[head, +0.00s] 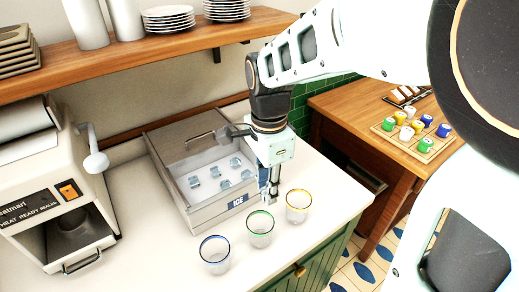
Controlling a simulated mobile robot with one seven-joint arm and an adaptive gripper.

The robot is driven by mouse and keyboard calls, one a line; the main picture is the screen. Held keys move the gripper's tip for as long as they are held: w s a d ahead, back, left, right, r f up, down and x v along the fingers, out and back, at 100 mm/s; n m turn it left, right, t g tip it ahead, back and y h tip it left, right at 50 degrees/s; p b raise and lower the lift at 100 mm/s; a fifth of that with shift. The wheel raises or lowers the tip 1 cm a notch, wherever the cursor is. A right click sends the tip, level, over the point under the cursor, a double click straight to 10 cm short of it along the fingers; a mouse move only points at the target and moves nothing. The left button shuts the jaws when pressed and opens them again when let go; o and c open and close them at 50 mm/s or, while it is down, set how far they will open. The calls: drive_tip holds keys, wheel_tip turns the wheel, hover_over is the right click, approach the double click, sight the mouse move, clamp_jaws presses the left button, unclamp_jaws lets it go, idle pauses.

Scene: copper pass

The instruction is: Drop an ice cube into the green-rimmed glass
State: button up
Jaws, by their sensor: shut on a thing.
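The green-rimmed glass (260,230) stands upright on the white counter, between the blue-rimmed glass (215,256) at front left and the yellow-rimmed glass (298,207) at back right. My gripper (269,197) points down by the front right corner of the ice bin (210,213), just behind the green-rimmed glass in the picture. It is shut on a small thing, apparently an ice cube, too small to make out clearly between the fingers. Several pale blue ice cubes (195,182) lie apart inside the open bin. The glasses look empty.
The bin's lid (185,140) covers its back part. A sealer machine (55,190) stands at left. A wooden shelf (130,62) with plates runs above. At right, a wooden table (350,105) holds a board of coloured pieces.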

wheel_tip(320, 180, down, 4)
drive_tip(key=b, duration=0.2)
drive_tip(key=shift+f+b, duration=0.1)
drive_tip(key=shift+b, duration=0.2)
drive_tip(key=o, duration=0.9)
drive_tip(key=shift+o, duration=0.2)
drive_tip(key=shift+r, duration=3.8)
